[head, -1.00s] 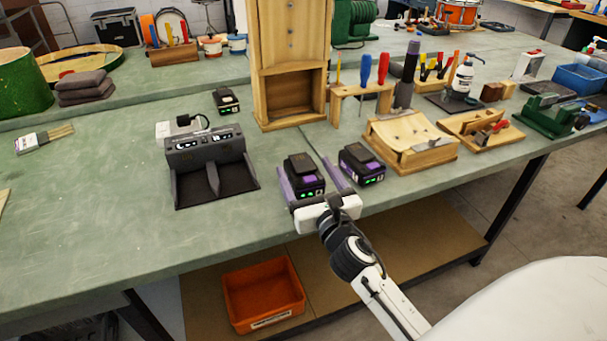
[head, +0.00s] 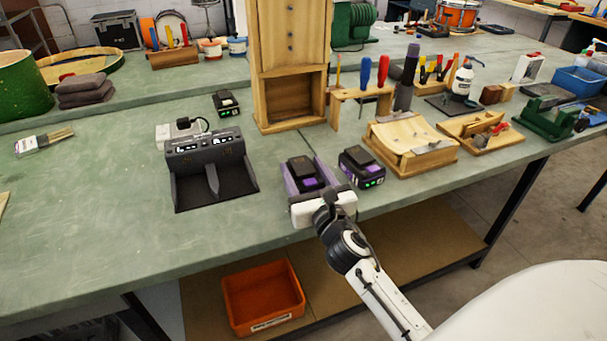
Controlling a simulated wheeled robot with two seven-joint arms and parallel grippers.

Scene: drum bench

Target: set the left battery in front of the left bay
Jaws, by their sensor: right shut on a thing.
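The left battery (head: 303,172), black and purple, stands on the green bench to the right of the charger. My right gripper (head: 308,178) has its fingers on both sides of this battery and is shut on it; the gripper body hides the battery's front. A second black and purple battery (head: 362,167) with green lights stands just to the right, close to the gripper. The dark grey two-bay charger (head: 205,142) stands to the left. Its left bay (head: 190,190) and right bay (head: 236,180) look empty. My left gripper is not in view.
A wooden cabinet (head: 262,60) stands behind the batteries. A wooden tool rack (head: 347,95) and a wooden block jig (head: 410,140) are to the right. Another small battery (head: 226,102) lies behind the charger. The bench in front of the charger is clear.

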